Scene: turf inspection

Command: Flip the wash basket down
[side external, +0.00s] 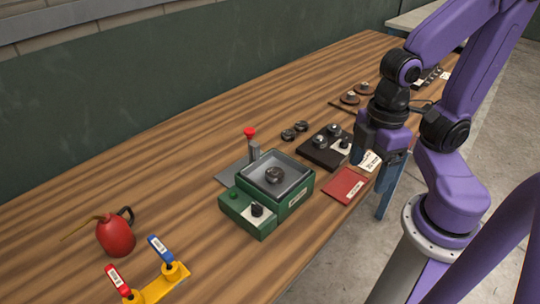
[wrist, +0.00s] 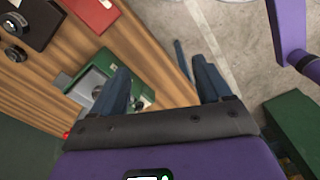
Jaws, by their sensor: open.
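The green washer unit (side external: 285,203) stands on the wooden bench with a grey square tub (side external: 294,183) in its top. A dark round part (side external: 273,175) sits in the tub; I cannot make out a separate basket. A red-knobbed upright (side external: 252,142) stands at its back left, and a panel with a green button and black knob (side external: 257,210) is on its front. My gripper (side external: 370,162) is open and empty, up and to the right of the washer, near the bench edge. In the wrist view, the washer (wrist: 88,82) is partly hidden behind the left finger of my gripper (wrist: 162,70).
A red booklet (side external: 346,186) lies right of the washer. A dark tray (side external: 322,150) with metal parts is behind it. A red oil can (side external: 115,235) and a yellow stand with red and blue tagged handles (side external: 155,287) are at front left. Bench between is bare.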

